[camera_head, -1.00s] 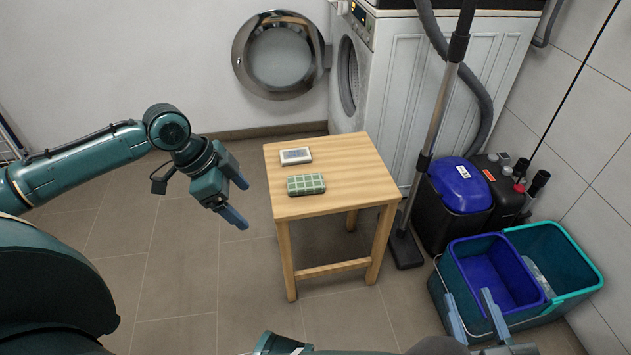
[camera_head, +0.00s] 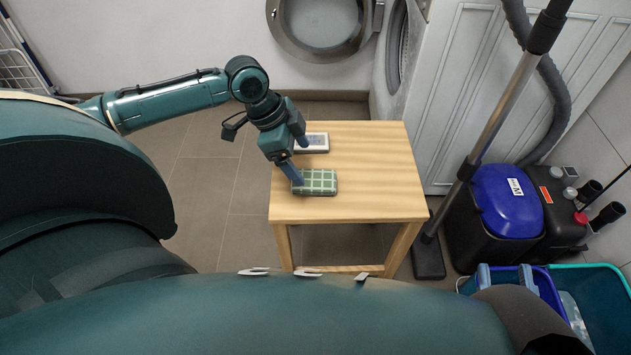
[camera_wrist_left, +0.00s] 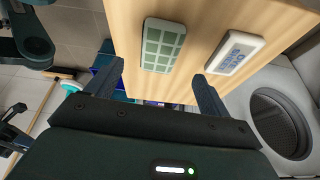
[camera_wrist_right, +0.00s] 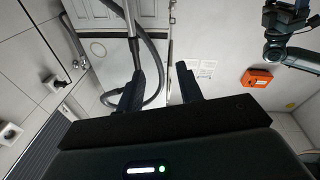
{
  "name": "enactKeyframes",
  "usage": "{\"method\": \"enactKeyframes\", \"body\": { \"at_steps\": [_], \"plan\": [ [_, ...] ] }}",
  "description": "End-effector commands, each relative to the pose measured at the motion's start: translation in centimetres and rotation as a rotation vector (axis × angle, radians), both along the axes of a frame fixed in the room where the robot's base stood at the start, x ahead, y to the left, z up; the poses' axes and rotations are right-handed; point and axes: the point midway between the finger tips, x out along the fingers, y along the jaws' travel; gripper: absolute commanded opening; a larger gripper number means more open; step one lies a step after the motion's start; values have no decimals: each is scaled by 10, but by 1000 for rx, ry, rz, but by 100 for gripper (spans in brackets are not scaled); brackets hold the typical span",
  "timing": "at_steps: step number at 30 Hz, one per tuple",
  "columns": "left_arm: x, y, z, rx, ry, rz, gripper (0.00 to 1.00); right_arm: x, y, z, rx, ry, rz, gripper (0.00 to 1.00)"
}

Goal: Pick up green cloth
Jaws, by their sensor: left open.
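The green cloth (camera_head: 318,182), a folded checked bundle, lies flat on the wooden stool (camera_head: 375,185) near its left edge. My left gripper (camera_head: 300,159) is open and empty at the stool's left side, its near finger overlapping the cloth's left end in the head view. In the left wrist view the cloth (camera_wrist_left: 162,46) lies ahead between the open fingers (camera_wrist_left: 158,72); I cannot tell whether they touch it. My right gripper (camera_wrist_right: 162,88) is open and empty in the right wrist view, facing the wall and a white appliance.
A small white box (camera_head: 316,144) lies behind the cloth on the stool. A vacuum pole (camera_head: 500,90) stands right of the stool. A blue-lidded container (camera_head: 505,200) and a teal bucket (camera_head: 605,285) are on the right. The stool's right half is clear.

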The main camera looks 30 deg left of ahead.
Motion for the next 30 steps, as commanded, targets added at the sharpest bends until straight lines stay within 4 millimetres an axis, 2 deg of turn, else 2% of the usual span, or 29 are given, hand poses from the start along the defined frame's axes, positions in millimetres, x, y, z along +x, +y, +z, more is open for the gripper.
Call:
{"method": "enactKeyframes", "body": {
  "at_steps": [1,8,18,26,30],
  "plan": [
    [2,-3,-9,-2,-1,1,81,1,0,-2,8,-3,2,36],
    [4,-7,-21,0,0,0,81,2,1,-1,26,-4,6,36],
    [9,-19,-65,0,0,-1,81,4,5,-5,99,-5,29,36],
    [10,-20,-65,2,-1,0,81,4,7,5,113,-16,35,36],
    [10,-20,-65,2,-1,-1,69,4,7,5,112,-17,35,36]
  ]
}}
